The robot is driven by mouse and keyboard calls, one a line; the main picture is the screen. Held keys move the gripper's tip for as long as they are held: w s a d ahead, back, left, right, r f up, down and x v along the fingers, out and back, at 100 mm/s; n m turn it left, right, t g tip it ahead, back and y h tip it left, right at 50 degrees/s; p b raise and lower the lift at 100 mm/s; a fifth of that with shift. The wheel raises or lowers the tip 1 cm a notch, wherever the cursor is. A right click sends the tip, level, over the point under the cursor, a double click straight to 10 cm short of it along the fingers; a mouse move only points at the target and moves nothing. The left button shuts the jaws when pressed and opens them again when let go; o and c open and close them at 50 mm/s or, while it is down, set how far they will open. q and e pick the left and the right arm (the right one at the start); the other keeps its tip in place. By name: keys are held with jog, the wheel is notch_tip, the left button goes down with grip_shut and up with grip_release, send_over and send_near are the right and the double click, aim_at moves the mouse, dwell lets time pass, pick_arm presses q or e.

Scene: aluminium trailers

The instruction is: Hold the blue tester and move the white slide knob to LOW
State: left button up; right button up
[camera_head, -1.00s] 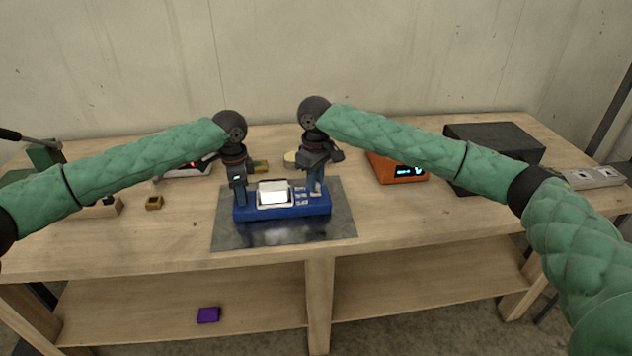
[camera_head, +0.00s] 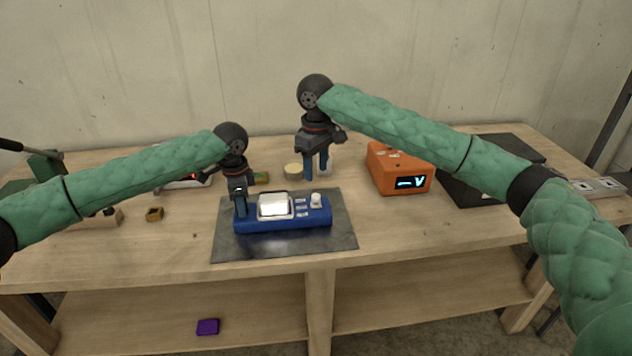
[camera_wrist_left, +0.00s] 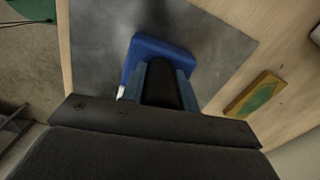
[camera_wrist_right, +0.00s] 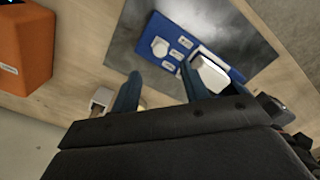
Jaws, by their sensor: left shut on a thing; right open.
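The knob and tester also show in the right wrist view (camera_wrist_right: 159,47). My left gripper (camera_head: 240,211) is shut on the tester's left end; the left wrist view shows its fingers against the blue body (camera_wrist_left: 158,46). My right gripper (camera_head: 315,177) is open and empty, above and behind the knob, apart from it.
An orange meter (camera_head: 398,168) stands to the right, near my right forearm. A dark box (camera_head: 470,190) lies behind that arm. A round cream object (camera_head: 294,170) and a green-yellow piece (camera_head: 261,178) lie behind the tester. The bench front right is clear.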

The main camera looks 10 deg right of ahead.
jog(key=shift+r, duration=1.9)
pick_arm(q)
jog(key=o, duration=1.2)
